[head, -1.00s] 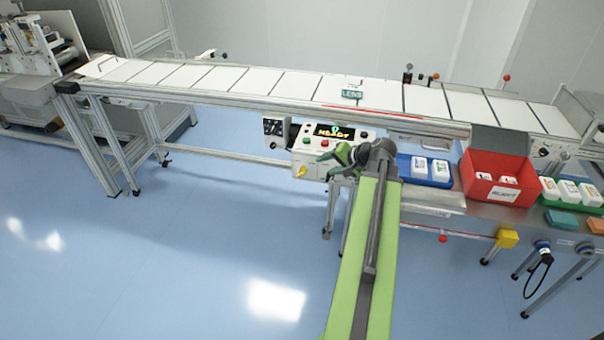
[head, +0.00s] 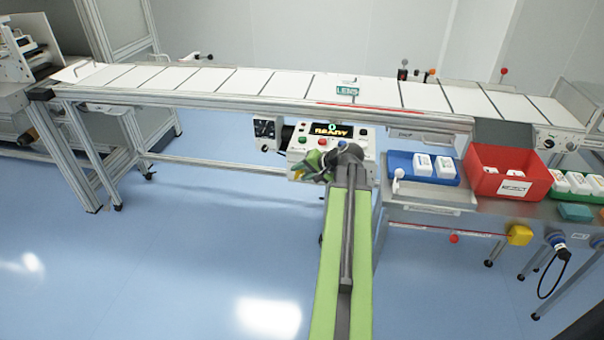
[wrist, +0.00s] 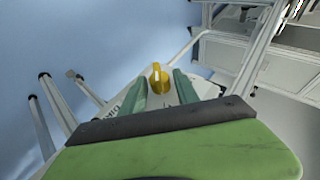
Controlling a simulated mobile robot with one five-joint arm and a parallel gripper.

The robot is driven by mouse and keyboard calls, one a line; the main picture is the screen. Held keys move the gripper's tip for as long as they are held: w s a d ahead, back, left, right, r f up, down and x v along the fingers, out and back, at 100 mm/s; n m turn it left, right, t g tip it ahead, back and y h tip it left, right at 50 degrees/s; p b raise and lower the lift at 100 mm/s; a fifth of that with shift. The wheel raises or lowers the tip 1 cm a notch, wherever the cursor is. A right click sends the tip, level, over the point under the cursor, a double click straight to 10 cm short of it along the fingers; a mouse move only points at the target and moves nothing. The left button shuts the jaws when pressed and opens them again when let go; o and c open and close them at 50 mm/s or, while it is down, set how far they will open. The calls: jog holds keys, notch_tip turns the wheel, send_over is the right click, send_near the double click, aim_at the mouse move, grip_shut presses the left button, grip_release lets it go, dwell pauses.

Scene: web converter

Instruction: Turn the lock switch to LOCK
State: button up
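The lock switch is a yellow knob (wrist: 158,79) on the white control panel (head: 363,139). In the wrist view it shows between and just beyond the fingertips of my gripper (wrist: 159,84). The two green fingers stand apart, one on each side of the knob; I cannot tell whether either touches it. In the head view my gripper (head: 307,163) is at the panel's lower left, where it largely covers the knob. The panel's display reads READY. Lettering on the panel beside the left finger is partly hidden, and the LOCK mark cannot be read.
A conveyor (head: 270,84) runs above the panel, with a green LENS item on it. A blue tray (head: 400,163) and a red REJECT bin (head: 509,184) stand to the right. The floor in front is clear.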

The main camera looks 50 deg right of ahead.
grip_shut()
